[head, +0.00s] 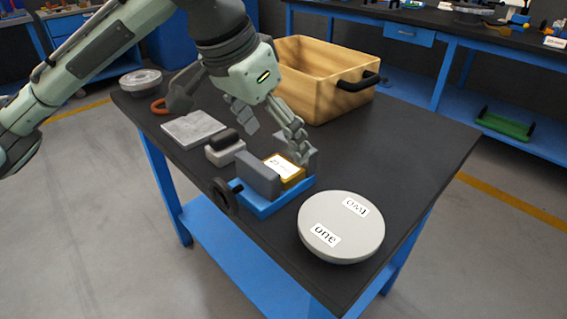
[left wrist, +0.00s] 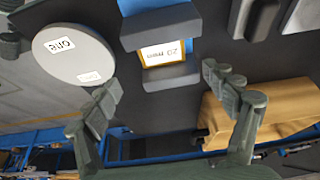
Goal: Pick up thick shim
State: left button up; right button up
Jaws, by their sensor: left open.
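A yellow-edged block with a white label, which I take for the thick shim (head: 287,168), stands between the grey jaws of a blue vise (head: 262,207). In the left wrist view the label on the shim (left wrist: 166,52) reads 20 mm. The vise (left wrist: 160,28) has one grey jaw on either side of it. My left gripper (head: 272,132) is open and empty, above and behind the vise in the head view. In the left wrist view the shim lies beyond the spread fingertips (left wrist: 164,85), apart from them. My right gripper is not in view.
A round grey disc (head: 341,226) labelled one and two lies right of the vise. A wooden crate (head: 345,98) with a black handle stands behind. A grey block with a dark top (head: 225,153) and a flat grey plate (head: 194,129) lie left.

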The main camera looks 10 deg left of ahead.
aim_at(281, 166)
pick_arm(q)
jog(key=shift+f, duration=0.5)
jog(key=shift+w+f, duration=0.1)
jog(key=shift+f, duration=0.2)
jog(key=x, duration=0.3)
jog(key=shift+a+f+b, duration=0.25)
jog(key=shift+f+b, duration=0.1)
jog(key=shift+f, duration=0.05)
jog(key=shift+w+d+f, duration=0.15)
jog(key=shift+w+f, duration=0.05)
jog(key=shift+f, duration=0.2)
jog(key=c, duration=0.5)
jog(key=shift+r, duration=0.1)
jog(key=c, duration=0.9)
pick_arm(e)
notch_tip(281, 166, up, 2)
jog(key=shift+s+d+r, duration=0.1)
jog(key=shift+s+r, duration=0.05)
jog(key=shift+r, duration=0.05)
